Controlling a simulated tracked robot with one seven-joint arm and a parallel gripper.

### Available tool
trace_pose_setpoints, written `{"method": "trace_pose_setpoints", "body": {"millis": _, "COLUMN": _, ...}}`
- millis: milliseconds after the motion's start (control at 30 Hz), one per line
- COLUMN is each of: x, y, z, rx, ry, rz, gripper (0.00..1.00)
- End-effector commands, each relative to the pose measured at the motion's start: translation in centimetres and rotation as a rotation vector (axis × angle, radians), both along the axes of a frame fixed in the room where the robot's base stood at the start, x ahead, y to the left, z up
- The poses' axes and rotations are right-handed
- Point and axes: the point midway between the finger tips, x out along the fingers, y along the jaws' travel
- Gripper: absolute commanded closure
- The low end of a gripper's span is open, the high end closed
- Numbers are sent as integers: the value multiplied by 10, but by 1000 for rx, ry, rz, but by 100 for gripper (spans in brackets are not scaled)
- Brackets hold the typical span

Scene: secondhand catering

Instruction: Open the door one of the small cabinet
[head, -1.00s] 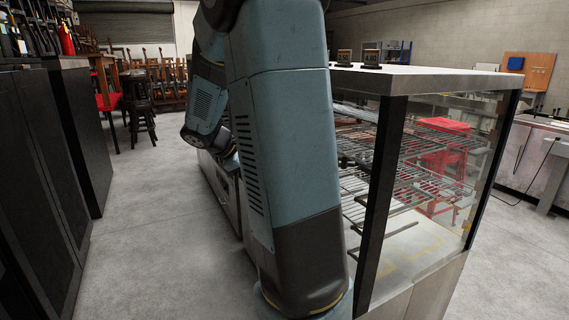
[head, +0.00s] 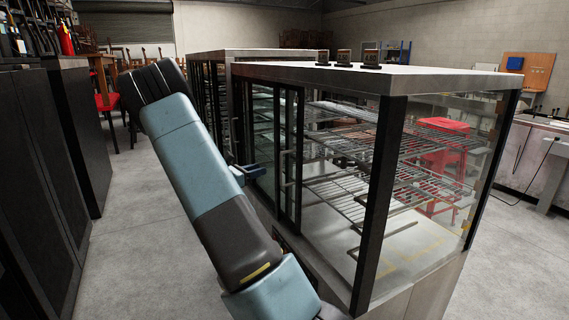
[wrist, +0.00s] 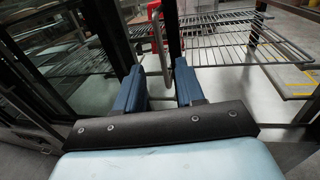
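The small cabinet (head: 420,80) is a glass display case with wire shelves, a pale top and black posts, at the centre right of the head view. Its left side has black-framed glass doors; a vertical bar handle (head: 285,182) shows there. My gripper (head: 258,172) is beside this door side, partly hidden by my arm. In the wrist view my gripper (wrist: 160,92) has its two blue fingers apart. A vertical metal handle (wrist: 159,42) stands between or just beyond the fingertips; contact is not clear. The doors look shut in the head view.
A longer glass cabinet (head: 265,52) stands behind the small one. Black cabinets (head: 30,180) line the left, with a clear grey floor aisle (head: 140,220) between. Wire shelves (wrist: 235,40) show through the glass in the wrist view. Small signs (head: 345,57) stand on the cabinet top.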

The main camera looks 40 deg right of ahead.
Motion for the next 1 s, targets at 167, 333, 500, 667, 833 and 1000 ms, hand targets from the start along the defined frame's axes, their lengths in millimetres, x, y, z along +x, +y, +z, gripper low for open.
{"method": "trace_pose_setpoints", "body": {"millis": 167, "x": 1, "y": -13, "z": -1, "rx": -8, "ry": 7, "rz": 2, "gripper": 62}}
{"method": "trace_pose_setpoints", "body": {"millis": 333, "x": 0, "y": -38, "z": -1, "rx": -8, "ry": 6, "rz": 1, "gripper": 62}}
{"method": "trace_pose_setpoints", "body": {"millis": 500, "x": -1, "y": -68, "z": -1, "rx": -7, "ry": 5, "rz": 1, "gripper": 62}}
{"method": "trace_pose_setpoints", "body": {"millis": 667, "x": -3, "y": -96, "z": -1, "rx": -6, "ry": 5, "rz": 1, "gripper": 62}}
{"method": "trace_pose_setpoints", "body": {"millis": 833, "x": -3, "y": -119, "z": -1, "rx": -6, "ry": 6, "rz": 3, "gripper": 62}}
{"method": "trace_pose_setpoints", "body": {"millis": 1000, "x": -4, "y": -133, "z": -1, "rx": -7, "ry": 6, "rz": 4, "gripper": 62}}
